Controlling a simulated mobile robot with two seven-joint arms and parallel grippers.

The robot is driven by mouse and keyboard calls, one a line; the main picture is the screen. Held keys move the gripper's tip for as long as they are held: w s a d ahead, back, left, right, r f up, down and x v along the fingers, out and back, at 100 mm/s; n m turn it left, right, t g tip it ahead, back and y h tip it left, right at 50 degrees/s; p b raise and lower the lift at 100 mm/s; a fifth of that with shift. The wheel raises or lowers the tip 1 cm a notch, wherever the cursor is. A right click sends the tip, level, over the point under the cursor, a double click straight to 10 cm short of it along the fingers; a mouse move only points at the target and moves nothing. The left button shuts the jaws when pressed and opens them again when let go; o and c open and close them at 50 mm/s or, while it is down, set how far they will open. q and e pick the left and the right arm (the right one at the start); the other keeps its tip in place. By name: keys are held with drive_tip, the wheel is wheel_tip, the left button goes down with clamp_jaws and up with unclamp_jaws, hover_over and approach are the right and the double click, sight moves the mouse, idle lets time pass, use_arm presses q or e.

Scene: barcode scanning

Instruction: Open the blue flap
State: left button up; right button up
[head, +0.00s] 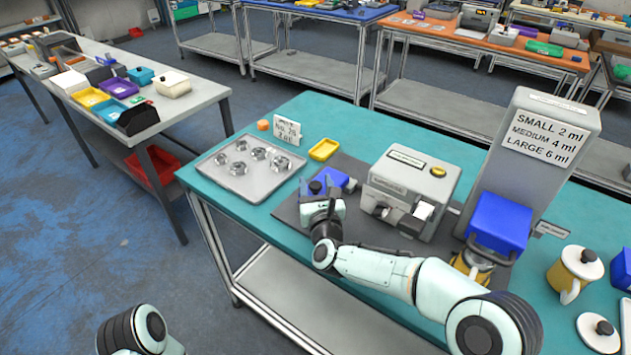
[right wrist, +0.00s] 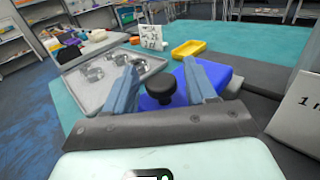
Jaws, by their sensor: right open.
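A blue part with a flat top (head: 337,177) lies on the dark mat, with a black round knob (head: 315,187) at its left. In the right wrist view the blue part (right wrist: 215,76) and the black knob (right wrist: 160,92) show up close. My right gripper (head: 321,190) is open, its fingers (right wrist: 160,72) on either side of the knob; I cannot tell whether they touch it. A second blue part (head: 500,222), box-shaped, is on the front of the tall grey machine (head: 545,105), above a yellow cup. My left gripper is out of view; only part of my left arm shows.
A grey tray (head: 225,182) with several metal pieces and a yellow dish (head: 324,149) lie beyond the gripper. A grey boxy machine (head: 410,185) stands close to its right. A lidded yellow mug (head: 575,270) stands at the right. The teal table (head: 385,115) is clear at the back.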

drive_tip(key=shift+w, duration=0.3)
clamp_jaws()
drive_tip(key=shift+r, duration=0.15)
